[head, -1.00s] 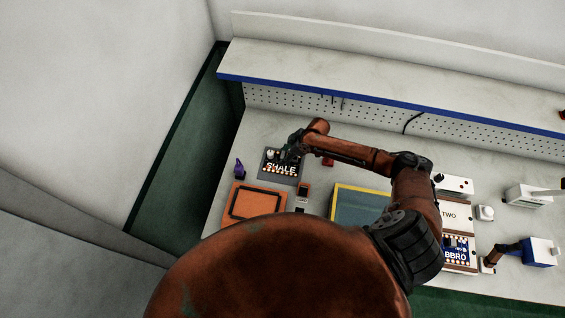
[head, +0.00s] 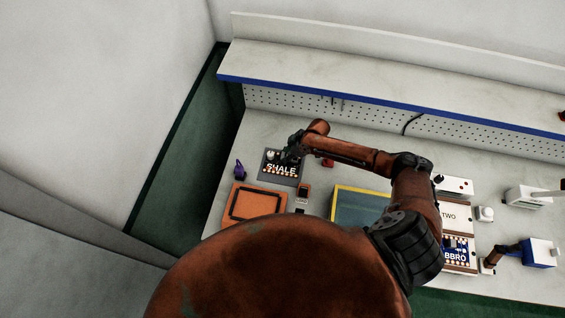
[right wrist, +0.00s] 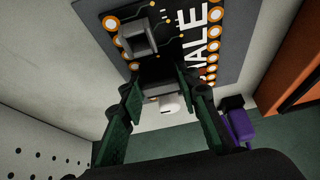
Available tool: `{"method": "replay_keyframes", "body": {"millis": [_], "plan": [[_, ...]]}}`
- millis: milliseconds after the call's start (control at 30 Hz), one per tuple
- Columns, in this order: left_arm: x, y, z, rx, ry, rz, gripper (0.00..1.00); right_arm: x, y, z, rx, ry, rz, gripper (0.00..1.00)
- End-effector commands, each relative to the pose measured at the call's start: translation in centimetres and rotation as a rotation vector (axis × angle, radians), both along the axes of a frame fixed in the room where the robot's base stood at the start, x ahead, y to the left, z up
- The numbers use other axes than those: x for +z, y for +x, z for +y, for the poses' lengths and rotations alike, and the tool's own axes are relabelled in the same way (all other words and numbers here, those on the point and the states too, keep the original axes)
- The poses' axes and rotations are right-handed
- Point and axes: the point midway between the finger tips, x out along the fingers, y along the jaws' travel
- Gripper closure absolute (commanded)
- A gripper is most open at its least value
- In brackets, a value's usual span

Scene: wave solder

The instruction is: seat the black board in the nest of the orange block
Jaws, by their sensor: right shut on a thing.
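The black board (head: 275,171), lettered SHALE with a row of orange-ringed pads, lies over a grey mat (head: 298,182) at the left of the bench. It also shows in the right wrist view (right wrist: 176,46). My right gripper (head: 291,153) is at the board's far edge, with its fingers (right wrist: 162,88) shut on a part there. A white rounded piece (right wrist: 168,103) shows between the fingers; the exact contact is hidden. The orange block (head: 235,211) with a dark-outlined nest stands in front of the mat, and the nest looks empty. My left gripper is out of view.
A purple item (head: 239,170) stands left of the mat. A small dark and orange device (head: 303,196) is right of the orange block, near a yellow-edged blue tray (head: 338,200). A pegboard and shelf (head: 370,90) run along the back.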

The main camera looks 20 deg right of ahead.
Motion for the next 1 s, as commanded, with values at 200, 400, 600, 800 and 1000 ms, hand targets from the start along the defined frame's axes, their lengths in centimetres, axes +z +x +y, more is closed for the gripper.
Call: {"method": "replay_keyframes", "body": {"millis": [200, 400, 600, 800, 1000], "plan": [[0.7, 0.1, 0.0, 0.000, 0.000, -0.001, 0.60, 0.8, 0.0, 0.0, 0.000, 0.000, 0.000, 1.00], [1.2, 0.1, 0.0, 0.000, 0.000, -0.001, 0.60, 1.4, 0.1, 0.0, 0.000, 0.000, -0.001, 1.00], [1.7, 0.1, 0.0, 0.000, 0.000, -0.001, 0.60, 1.9, 0.1, 0.0, 0.000, 0.001, -0.002, 1.00], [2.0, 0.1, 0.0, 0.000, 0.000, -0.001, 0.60, 2.2, 0.1, 0.0, 0.000, 0.001, -0.002, 1.00], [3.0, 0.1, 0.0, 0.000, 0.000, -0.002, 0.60, 3.4, 0.1, 0.0, 0.000, 0.001, -0.002, 1.00]]}}
